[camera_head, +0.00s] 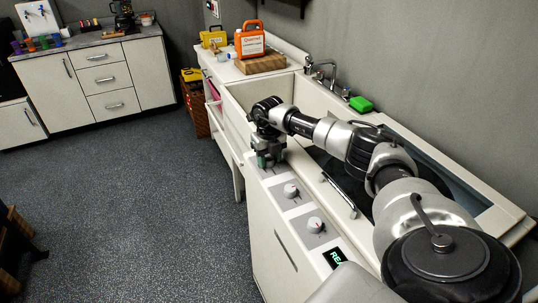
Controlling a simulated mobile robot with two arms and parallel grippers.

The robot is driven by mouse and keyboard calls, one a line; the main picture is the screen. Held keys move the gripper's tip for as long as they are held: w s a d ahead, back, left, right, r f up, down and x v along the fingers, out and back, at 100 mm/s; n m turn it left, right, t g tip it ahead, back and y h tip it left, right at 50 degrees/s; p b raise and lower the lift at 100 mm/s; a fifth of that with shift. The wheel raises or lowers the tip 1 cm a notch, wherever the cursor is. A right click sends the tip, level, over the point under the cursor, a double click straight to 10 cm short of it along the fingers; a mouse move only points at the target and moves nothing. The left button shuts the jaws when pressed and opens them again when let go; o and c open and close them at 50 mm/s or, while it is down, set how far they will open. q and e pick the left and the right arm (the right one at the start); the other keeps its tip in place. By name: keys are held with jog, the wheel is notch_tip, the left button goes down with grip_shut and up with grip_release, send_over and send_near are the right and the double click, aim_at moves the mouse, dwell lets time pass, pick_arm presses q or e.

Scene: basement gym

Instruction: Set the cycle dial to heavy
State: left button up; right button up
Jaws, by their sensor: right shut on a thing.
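A white washing machine (272,232) has a sloped control panel with a row of grey plates. Two white dials with small red marks show on it, a middle dial (291,190) and a near dial (315,225). My right gripper (267,160) points down at the far end of the panel. It is shut on the far dial there, which its fingers hide. I cannot read any dial labels, and the far dial's setting is hidden. My left gripper is not in view.
A lit display (335,258) is at the panel's near end. A sink (246,96) with a tap (325,70) lies behind. A green sponge (361,104) sits on the ledge. An orange jug (250,42) stands on the far counter. The floor at left is largely clear.

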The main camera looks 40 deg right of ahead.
aim_at(267, 158)
jog(key=m+p, duration=0.1)
jog(key=m, duration=0.2)
jog(key=m+p, duration=0.1)
jog(key=m, duration=0.2)
jog(key=shift+w+r+m+p, duration=0.1)
jog(key=shift+r+m+p, duration=0.1)
jog(key=shift+m+p, duration=0.1)
jog(key=m+p, duration=0.2)
jog(key=m, duration=0.3)
jog(key=shift+w+m, duration=0.1)
jog(key=shift+m, duration=0.2)
jog(key=o, duration=0.9)
jog(key=shift+a+f, duration=0.1)
jog(key=shift+f, duration=0.05)
jog(key=shift+o, duration=0.2)
notch_tip(267, 158, up, 11)
jog(key=b, duration=0.1)
jog(key=shift+b, duration=0.3)
jog(key=shift+f, duration=0.2)
